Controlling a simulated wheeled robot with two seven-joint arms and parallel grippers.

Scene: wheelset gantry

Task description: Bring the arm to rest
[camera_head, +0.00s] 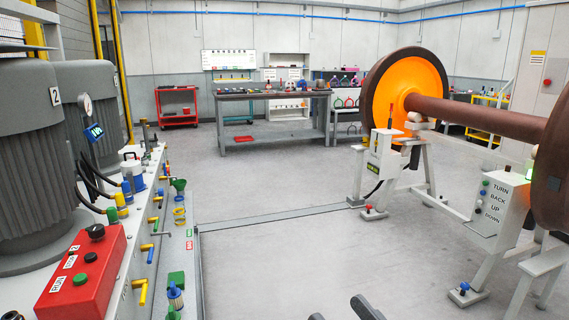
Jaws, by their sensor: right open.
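My right gripper (342,309) shows only at the bottom edge, right of the middle. Its two dark fingertips stand apart with bare grey floor between them, so it is open and empty. The rest of the right arm is below the picture. My left gripper is not in view.
A bench with a red control box (85,275), valves and grey motors (30,150) fills the left side. A wheelset with an orange-faced wheel (405,85) sits on white stands (385,165) at right. A workbench (270,122) and red cart (177,106) stand behind. The middle floor is clear.

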